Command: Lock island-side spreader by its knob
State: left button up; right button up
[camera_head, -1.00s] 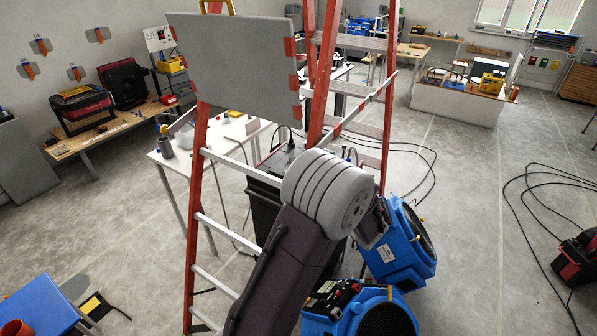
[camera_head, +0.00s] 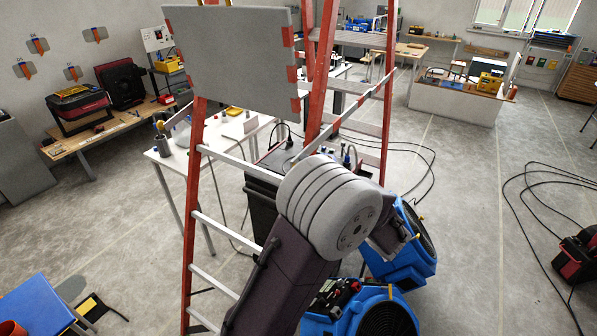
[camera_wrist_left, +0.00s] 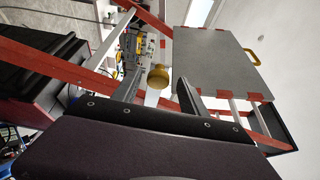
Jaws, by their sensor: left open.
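The red stepladder (camera_head: 189,215) with a grey board (camera_head: 235,60) stands in front of me; the board also shows in the left wrist view (camera_wrist_left: 215,62). A round yellow knob (camera_wrist_left: 158,76) appears between the two dark fingers of my left gripper (camera_wrist_left: 158,84) in the left wrist view. The fingers are apart, and I cannot tell whether they touch the knob. A pale bar shows just below the knob. In the head view my bulky arm crosses the ladder's lower part, and its elbow hides the gripper and knob. My right gripper is not in view.
Blue air movers (camera_head: 360,312) stand on the floor at the arm's right. A dark case (camera_head: 262,205) is behind the ladder, beside a white table (camera_head: 175,165). Cables lie on the floor at right.

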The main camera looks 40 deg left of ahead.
pick_arm(q)
jog(key=b+v, duration=0.1)
jog(key=v, duration=0.3)
dwell(0.4)
